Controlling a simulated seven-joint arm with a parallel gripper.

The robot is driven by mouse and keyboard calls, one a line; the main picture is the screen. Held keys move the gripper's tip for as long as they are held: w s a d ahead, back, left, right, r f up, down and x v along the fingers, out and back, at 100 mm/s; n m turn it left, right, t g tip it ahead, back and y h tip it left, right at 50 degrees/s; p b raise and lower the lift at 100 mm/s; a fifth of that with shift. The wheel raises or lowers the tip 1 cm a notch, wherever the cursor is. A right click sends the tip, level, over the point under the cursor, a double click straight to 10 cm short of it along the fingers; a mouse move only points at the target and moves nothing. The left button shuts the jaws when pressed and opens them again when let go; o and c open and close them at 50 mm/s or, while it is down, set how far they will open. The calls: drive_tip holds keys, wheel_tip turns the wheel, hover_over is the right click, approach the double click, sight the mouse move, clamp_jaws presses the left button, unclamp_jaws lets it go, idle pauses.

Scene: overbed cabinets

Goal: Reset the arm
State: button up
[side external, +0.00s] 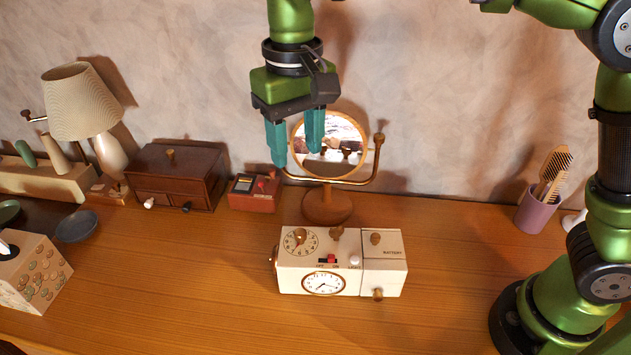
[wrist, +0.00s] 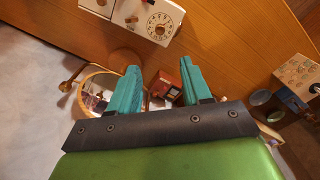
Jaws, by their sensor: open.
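My gripper (side external: 297,142) hangs in the air with its two teal fingers pointing down, in front of the round mirror's upper left part. It is open, with nothing between the fingers. In the wrist view my gripper (wrist: 158,84) shows both fingers apart, with the mirror and the small red box behind them. My green arm stands at the right of the side view.
A white clock box (side external: 320,262) with knobs sits mid-table. A round mirror (side external: 327,160) stands behind it. A small red box (side external: 254,194), a brown drawer box (side external: 178,180) and a lamp (side external: 84,105) are left; a brush cup (side external: 536,212) is right.

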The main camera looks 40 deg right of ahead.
idle(0.4)
drive_tip(key=s+d+f+m+t+y, duration=0.1)
drive_tip(key=s+d+t, duration=0.2)
drive_tip(key=s+d, duration=0.3)
drive_tip(key=s+d+f+m+t+y, duration=0.1)
drive_tip(key=s+d+t, duration=0.3)
drive_tip(key=d, duration=1)
drive_tip(key=s+m, duration=0.1)
drive_tip(key=s, duration=0.2)
drive_tip(key=shift+d+f+m, duration=0.3)
drive_tip(key=shift+d+f, duration=0.05)
drive_tip(key=shift+d, duration=0.05)
idle(2.8)
